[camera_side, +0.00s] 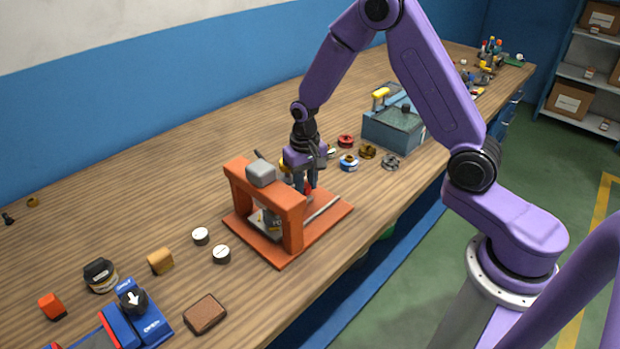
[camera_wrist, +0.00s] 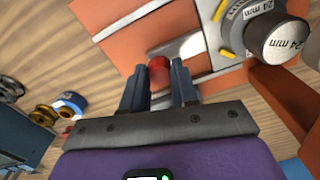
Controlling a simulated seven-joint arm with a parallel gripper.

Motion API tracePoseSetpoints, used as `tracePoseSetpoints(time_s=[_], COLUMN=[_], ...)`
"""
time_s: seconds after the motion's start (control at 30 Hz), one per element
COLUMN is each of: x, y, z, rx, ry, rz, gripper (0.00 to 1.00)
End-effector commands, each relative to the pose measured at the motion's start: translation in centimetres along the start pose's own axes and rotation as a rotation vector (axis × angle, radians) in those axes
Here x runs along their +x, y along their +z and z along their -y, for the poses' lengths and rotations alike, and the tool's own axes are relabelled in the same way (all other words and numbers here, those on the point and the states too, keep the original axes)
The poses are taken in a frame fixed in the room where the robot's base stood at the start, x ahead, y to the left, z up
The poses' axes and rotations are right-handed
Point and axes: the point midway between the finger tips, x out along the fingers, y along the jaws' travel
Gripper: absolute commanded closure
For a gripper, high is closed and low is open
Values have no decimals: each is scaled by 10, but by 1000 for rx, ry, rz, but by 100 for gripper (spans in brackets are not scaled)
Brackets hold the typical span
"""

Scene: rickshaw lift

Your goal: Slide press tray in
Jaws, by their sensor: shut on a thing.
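An orange press (camera_side: 238,180) with a grey head (camera_side: 261,172) stands on an orange base plate (camera_side: 328,212). The grey press tray (camera_side: 258,219) lies low under its arch, mostly hidden by the frame in the side view. In the wrist view the tray (camera_wrist: 206,33) is light grey with yellow marks. A round silver part marked "24 mm" (camera_wrist: 284,43) shows above it. A red knob (camera_wrist: 158,69) sits on a metal strip at the tray's near end. My gripper (camera_wrist: 159,88) is shut on the red knob, low over the base plate, right of the arch in the side view.
Two white-topped cylinders (camera_side: 221,254), a tan block (camera_side: 160,261) and a brown pad (camera_side: 205,313) lie left of the press. Several coloured rings (camera_side: 348,162) and a teal box (camera_side: 393,128) are behind it. The bench's front edge is close to the base plate.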

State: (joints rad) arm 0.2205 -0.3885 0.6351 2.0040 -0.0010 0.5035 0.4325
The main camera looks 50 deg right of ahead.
Motion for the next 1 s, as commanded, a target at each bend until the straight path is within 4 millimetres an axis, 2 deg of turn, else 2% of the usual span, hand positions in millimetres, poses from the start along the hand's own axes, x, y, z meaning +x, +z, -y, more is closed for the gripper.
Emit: tracePoseSetpoints(time_s=[0.03, 0.13, 0.47, 0.5, 0.57, 0.87, 1.0], x=[0, 0, -1, -1, -1, -1, -9], y=[3, 6, 8, 9, 9, 8, 7], z=[12, 24, 31, 32, 32, 29, 29], rx=[-6, -4, -3, -3, -4, -2, -2], ry=[-1, -1, -3, -3, -3, -2, -3], rz=[-1, -1, -1, -1, -2, -1, -3], gripper=[100, 100, 100, 65, 46, 46, 46])
